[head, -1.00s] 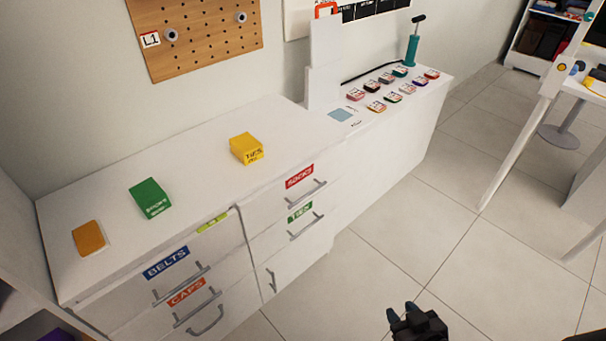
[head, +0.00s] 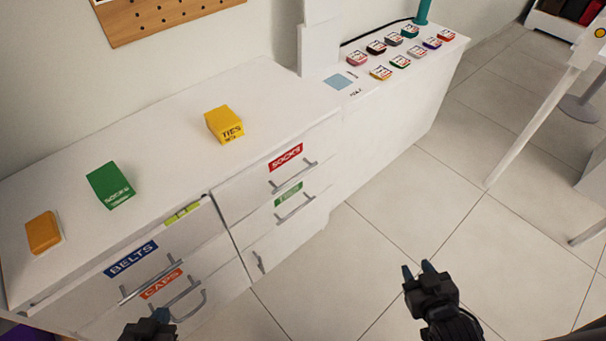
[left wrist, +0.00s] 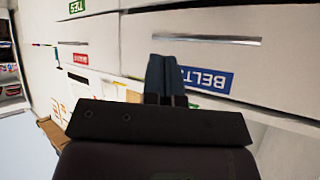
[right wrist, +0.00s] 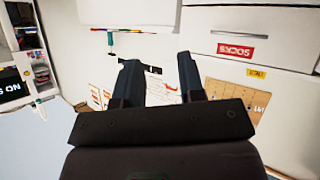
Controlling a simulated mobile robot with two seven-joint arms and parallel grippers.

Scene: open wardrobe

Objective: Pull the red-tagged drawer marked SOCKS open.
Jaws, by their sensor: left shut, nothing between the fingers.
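The SOCKS drawer (head: 262,186) is the upper drawer of the right-hand column, with a red SOCKS tag (head: 286,156) and a grey bar handle (head: 293,178). It looks closed. In the right wrist view its red tag (right wrist: 236,50) shows upside down at the upper right. My right gripper (head: 420,268) is open and empty over the floor, right of the drawer and apart from it; its spread fingers (right wrist: 160,80) show in the right wrist view. My left gripper (head: 160,314) is low at the bottom edge; its fingers (left wrist: 166,80) are shut and empty, in front of the BELTS drawer.
A green-tagged drawer (head: 270,216) lies below the SOCKS one. BELTS (head: 130,258) and CAPS (head: 160,284) tags mark left drawers. A yellow TIES box (head: 224,125), a green box (head: 110,185) and an orange box (head: 43,232) stand on top. Floor (head: 390,220) right of the cabinet is clear.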

